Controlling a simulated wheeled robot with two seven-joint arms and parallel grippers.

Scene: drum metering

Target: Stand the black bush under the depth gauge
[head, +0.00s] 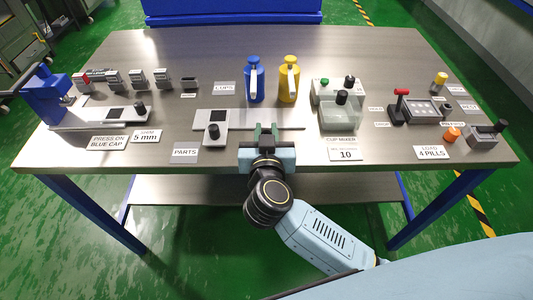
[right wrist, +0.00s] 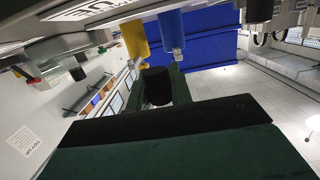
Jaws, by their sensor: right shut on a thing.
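My right gripper (head: 266,130) is over the front edge of the table in the head view, in front of the middle grey plate. Its dark green fingers are shut on a black cylinder (right wrist: 157,87), which shows in the right wrist view and looks like the black bush. In the head view the fingers mostly hide it. No part is clearly marked as the depth gauge, so I cannot tell which it is. My left gripper is not in view.
A blue jug (head: 254,80) and a yellow jug (head: 290,80) stand behind the plate. A blue press (head: 45,98) and several small grey blocks are at left. A clear-fronted cup mixer (head: 342,112) and a red-handled lever (head: 400,105) are at right. Bare tabletop lies along the back.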

